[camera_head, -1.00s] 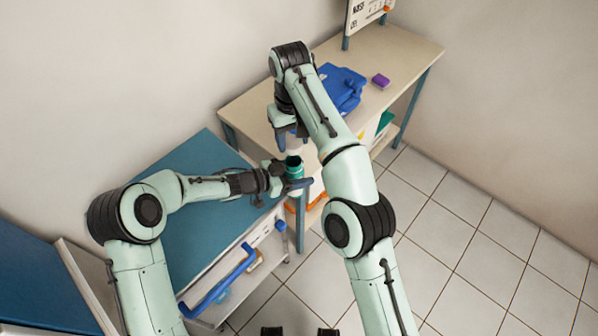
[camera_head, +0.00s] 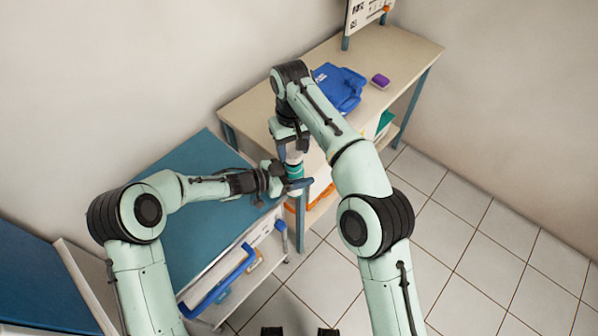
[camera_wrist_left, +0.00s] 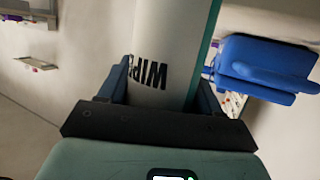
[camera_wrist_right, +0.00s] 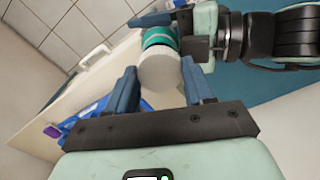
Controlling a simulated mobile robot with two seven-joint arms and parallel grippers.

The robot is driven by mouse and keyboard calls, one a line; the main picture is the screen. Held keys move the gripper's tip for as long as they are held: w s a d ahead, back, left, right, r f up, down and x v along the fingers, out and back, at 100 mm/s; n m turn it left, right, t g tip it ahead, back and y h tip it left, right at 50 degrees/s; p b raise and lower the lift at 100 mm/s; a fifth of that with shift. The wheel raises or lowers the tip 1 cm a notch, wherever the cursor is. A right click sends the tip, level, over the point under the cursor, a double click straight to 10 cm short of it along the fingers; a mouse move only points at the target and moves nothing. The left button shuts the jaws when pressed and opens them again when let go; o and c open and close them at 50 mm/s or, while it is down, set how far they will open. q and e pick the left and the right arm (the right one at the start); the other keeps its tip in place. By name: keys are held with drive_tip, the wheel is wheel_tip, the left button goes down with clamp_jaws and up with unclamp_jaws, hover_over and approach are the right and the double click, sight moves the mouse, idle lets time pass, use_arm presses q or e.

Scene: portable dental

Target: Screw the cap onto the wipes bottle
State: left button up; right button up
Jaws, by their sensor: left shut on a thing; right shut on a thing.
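The wipes bottle (camera_head: 296,171), white with a teal band, stands roughly upright in my left gripper (camera_head: 291,184), which is shut around its body. Its "WIP" lettering shows on the bottle in the left wrist view (camera_wrist_left: 178,40) between the fingers. My right gripper (camera_head: 291,146) is shut on the white cap (camera_head: 294,156) directly above the bottle. In the right wrist view the cap (camera_wrist_right: 158,72) sits between the fingertips, lined up against the teal top of the bottle (camera_wrist_right: 159,38). The bottle mouth is hidden by the cap; I cannot tell whether the threads engage.
A blue-topped cabinet (camera_head: 190,165) stands under my left arm. Behind is a beige table (camera_head: 392,47) with a blue case (camera_head: 338,88) and a purple block (camera_head: 380,81). The tiled floor (camera_head: 470,240) at right is clear.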

sight(294, 177)
drive_tip(key=shift+f, duration=0.2)
idle(0.7)
drive_tip(key=shift+f, duration=0.8)
drive_tip(key=shift+f, duration=0.6)
